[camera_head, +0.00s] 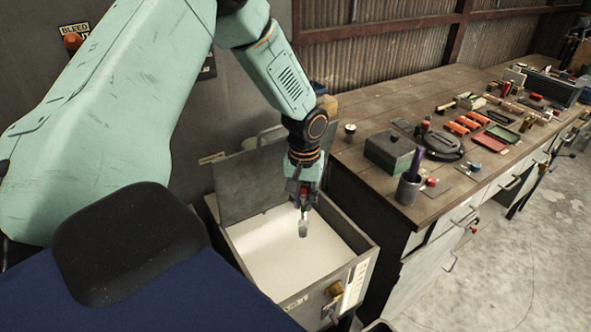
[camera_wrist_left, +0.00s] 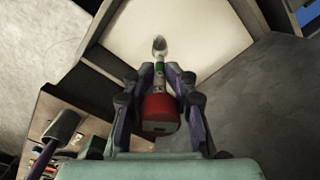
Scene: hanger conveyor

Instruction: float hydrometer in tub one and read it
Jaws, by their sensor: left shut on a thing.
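My left gripper (camera_head: 304,190) hangs over the open tub (camera_head: 362,262) in the head view. It is shut on the hydrometer (camera_head: 303,226), whose pale bulb points down toward the white surface inside the tub. In the left wrist view, the hydrometer (camera_wrist_left: 159,62) shows a clear bulb, a green band and a red end between the fingers of my left gripper (camera_wrist_left: 160,80). I cannot tell whether the bulb touches the white surface. A small marking on the tub's front is too blurred to read fully. My right gripper is out of view.
A grey lid (camera_head: 250,182) stands raised at the tub's back left. A brass tap (camera_head: 334,290) is on the tub's front. Right of the tub is a wooden workbench (camera_head: 375,95) with a dark green box (camera_head: 389,152), a grey cup (camera_head: 409,190) and several tools.

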